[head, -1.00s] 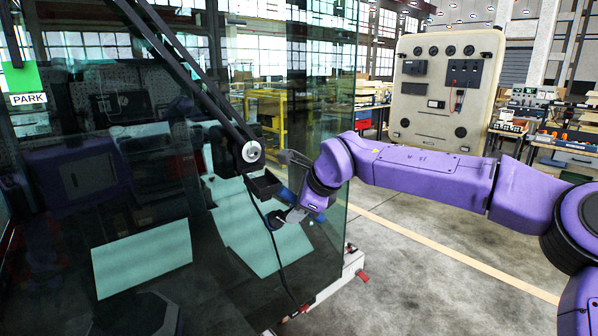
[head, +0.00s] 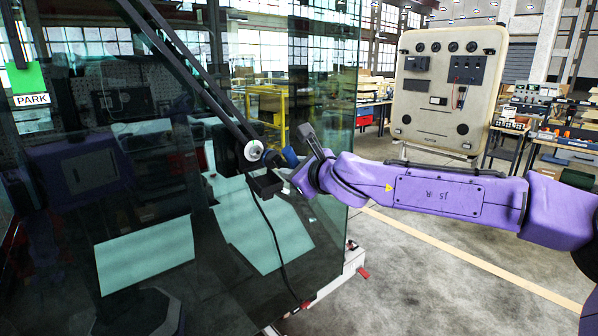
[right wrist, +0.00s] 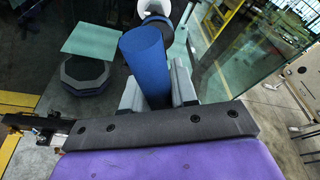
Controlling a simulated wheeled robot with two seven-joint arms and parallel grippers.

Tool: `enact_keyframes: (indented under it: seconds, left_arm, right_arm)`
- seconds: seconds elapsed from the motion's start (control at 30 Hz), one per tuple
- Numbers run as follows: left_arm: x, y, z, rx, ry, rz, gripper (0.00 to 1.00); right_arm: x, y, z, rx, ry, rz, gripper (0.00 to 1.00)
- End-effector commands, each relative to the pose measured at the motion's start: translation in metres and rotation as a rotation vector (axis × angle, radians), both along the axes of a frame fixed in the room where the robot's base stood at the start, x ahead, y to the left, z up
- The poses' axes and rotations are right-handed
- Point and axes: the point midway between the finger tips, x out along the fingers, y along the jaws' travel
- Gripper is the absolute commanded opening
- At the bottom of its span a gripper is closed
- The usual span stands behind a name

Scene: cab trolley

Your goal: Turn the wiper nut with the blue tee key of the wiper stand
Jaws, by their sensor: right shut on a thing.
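The blue tee key (head: 290,156) is in my right gripper (head: 286,170), at the lower end of the wiper arm (head: 190,75). In the right wrist view its thick blue bar (right wrist: 146,58) stands between the two grey fingers, which are shut on it. The wiper nut's round silver hub (head: 253,150) is just left of the key; a pale ring (right wrist: 155,10) shows beyond the bar in the right wrist view. I cannot tell whether the key is seated on the nut. My left gripper is out of view.
The large glass pane (head: 340,110) stands close behind my right gripper. A black box (head: 265,184) with a hanging cable sits below the hub. A green PARK sign (head: 28,80) is at the far left. Open floor (head: 430,290) lies to the right.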

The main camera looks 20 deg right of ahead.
Motion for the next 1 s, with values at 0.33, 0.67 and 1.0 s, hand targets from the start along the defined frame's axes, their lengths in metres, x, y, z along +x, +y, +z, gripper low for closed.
enact_keyframes:
  seconds: [0.33,0.67,1.0]
  left_arm:
    - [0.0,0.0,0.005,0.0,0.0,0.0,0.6]
    - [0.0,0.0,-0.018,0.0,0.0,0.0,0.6]
    - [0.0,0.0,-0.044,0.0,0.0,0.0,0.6]
  right_arm:
    - [0.028,0.011,0.001,0.001,0.0,0.0,0.0]
    - [0.031,0.01,0.0,-0.406,-0.15,0.0,0.0]
    - [0.032,0.008,0.001,-0.817,-0.299,-0.003,0.0]
